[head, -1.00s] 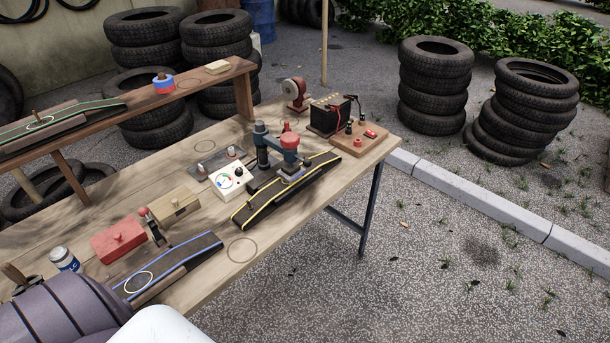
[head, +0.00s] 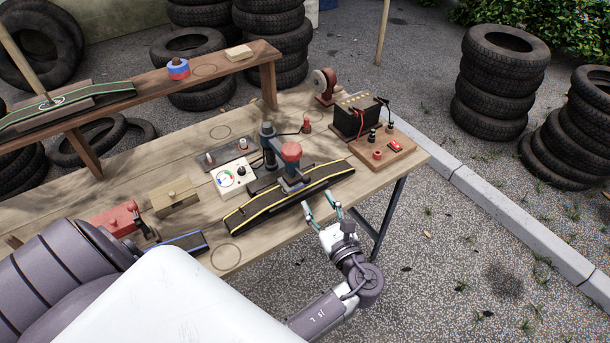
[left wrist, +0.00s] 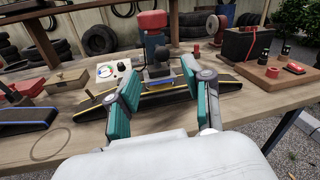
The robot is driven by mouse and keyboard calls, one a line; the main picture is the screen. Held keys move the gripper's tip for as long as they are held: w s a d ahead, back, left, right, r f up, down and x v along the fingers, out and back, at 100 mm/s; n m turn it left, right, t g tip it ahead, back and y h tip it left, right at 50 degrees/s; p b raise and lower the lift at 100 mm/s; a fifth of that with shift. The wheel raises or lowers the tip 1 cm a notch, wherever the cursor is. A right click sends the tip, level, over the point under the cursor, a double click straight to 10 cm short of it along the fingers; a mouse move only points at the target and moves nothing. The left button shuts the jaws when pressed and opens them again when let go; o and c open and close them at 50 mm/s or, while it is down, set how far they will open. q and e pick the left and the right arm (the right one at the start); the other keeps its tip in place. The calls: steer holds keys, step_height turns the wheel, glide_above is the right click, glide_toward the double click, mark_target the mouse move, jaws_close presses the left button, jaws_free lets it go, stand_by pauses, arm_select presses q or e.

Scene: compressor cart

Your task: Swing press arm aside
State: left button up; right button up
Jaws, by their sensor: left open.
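The press (head: 268,143) stands on the bench, with a dark blue post and an arm topped by a red knob (head: 290,152). Its arm lies over a black track with yellow edges (head: 315,182), and its foot is at the track's middle. The red knob also shows in the left wrist view (left wrist: 152,22). My left gripper (head: 322,204) is open and empty, at the bench's front edge, in front of the track and short of the press. In the left wrist view, its teal fingers (left wrist: 162,95) frame the press arm and track beyond. My right gripper is not in view.
A white gauge box (head: 229,178) stands left of the press. A battery (head: 355,117) and a wooden switch board (head: 400,153) are to the right. A wooden block (head: 175,198) and red block (head: 117,218) lie left. A raised shelf (head: 215,75) runs behind.

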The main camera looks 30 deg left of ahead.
mark_target(308, 182)
arm_select(q)
steer(key=p+x, duration=0.1)
steer(key=x, duration=0.7)
steer(key=shift+w+d, duration=0.1)
steer(key=shift+w+a+f+p, duration=0.1)
steer(key=shift+w+a+p, duration=0.25)
steer(key=shift+a, duration=0.15)
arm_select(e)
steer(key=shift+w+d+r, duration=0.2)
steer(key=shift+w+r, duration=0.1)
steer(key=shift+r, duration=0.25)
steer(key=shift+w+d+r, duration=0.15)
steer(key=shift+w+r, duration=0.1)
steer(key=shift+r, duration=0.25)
arm_select(q)
jaws_close()
